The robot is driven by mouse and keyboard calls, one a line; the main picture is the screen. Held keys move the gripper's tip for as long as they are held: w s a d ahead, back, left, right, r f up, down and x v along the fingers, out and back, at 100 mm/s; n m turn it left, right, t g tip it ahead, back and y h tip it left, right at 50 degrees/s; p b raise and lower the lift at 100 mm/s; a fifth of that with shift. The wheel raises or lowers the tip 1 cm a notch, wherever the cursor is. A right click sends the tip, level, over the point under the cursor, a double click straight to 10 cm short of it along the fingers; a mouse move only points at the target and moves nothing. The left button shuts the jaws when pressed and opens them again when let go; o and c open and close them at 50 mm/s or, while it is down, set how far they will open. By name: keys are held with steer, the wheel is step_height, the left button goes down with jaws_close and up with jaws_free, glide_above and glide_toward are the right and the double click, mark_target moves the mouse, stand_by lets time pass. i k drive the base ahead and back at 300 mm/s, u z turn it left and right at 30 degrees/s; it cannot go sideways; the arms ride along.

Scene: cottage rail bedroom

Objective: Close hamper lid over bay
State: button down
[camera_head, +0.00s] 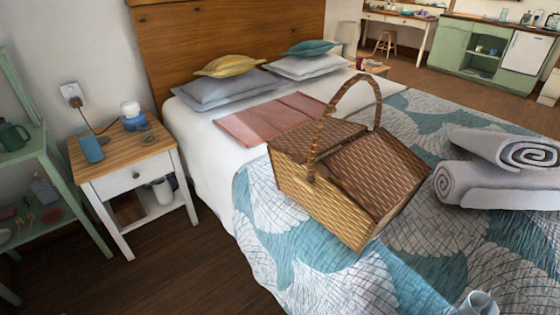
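The hamper (315,198) is a woven wicker basket with a tall arched handle (345,103), standing on the bed. It has two brown woven lid halves on either side of the handle. The far-left lid half (318,136) lies flat over its bay. The near-right lid half (380,172) sits at a different slant and looks tilted, with its edge by the handle higher. I cannot see into either bay. No gripper fingers show in this view.
Rolled grey towels (490,170) lie right of the hamper on the patterned quilt (295,265). A folded pink blanket (250,123) lies behind it. A nightstand (125,160) stands left of the bed. A pale rounded piece, unclear, is cut off at the bottom edge.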

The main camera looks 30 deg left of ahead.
mark_target(378, 170)
steer(key=u, duration=2.85)
steer(key=i, duration=0.65)
steer(key=z, duration=2.3)
